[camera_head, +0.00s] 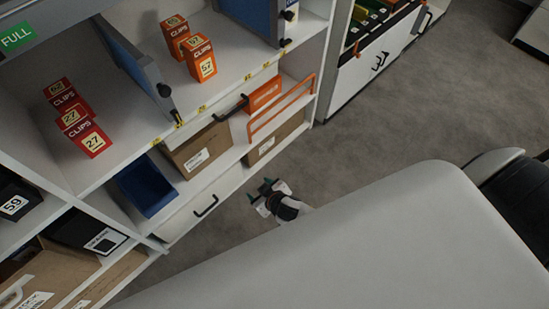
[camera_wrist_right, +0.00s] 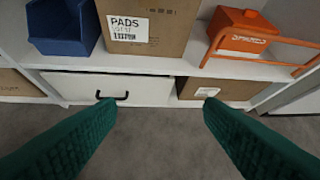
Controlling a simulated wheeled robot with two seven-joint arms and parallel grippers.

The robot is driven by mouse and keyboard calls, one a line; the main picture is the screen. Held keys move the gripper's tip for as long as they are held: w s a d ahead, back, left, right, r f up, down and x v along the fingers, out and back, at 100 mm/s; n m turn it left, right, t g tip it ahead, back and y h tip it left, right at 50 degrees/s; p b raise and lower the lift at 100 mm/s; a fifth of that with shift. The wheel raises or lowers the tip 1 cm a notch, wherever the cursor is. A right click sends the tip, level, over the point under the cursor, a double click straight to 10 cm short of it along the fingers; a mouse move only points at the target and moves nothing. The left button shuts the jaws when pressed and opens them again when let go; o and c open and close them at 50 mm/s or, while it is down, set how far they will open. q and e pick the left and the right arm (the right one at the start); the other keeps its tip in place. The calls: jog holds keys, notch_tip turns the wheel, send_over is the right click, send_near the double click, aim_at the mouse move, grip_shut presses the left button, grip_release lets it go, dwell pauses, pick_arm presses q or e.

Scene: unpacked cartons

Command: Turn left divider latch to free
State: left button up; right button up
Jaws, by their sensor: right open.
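The left divider (camera_head: 135,65) is a grey-blue upright panel on the white upper shelf in the head view. Its latch, a black knob (camera_head: 165,90), sits at the panel's front end, near the shelf edge. I cannot tell which way the latch is turned. My right gripper (camera_head: 259,189) is open and empty, low over the floor in front of the shelf unit, well below and right of the latch. In the right wrist view its green fingers (camera_wrist_right: 157,106) are spread, facing a white drawer; the latch is not in that view. My left gripper is not in view.
Red and orange clip boxes (camera_head: 90,138) stand on both sides of the left divider. A second blue divider (camera_head: 255,18) stands further right. Below are a blue bin (camera_head: 146,186), a carton (camera_head: 200,150), an orange rack (camera_head: 282,105) and a drawer (camera_wrist_right: 120,87). Grey floor is clear at right.

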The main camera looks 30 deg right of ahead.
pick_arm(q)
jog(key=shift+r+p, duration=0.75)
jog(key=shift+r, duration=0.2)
pick_arm(e)
jog(key=s+d+f+g, duration=0.1)
jog(key=s+d+f, duration=0.1)
jog(key=s+f, duration=0.2)
jog(key=shift+s+d+g+h, duration=0.25)
jog(key=shift+s+g+h, duration=0.05)
jog(key=shift+s, duration=0.2)
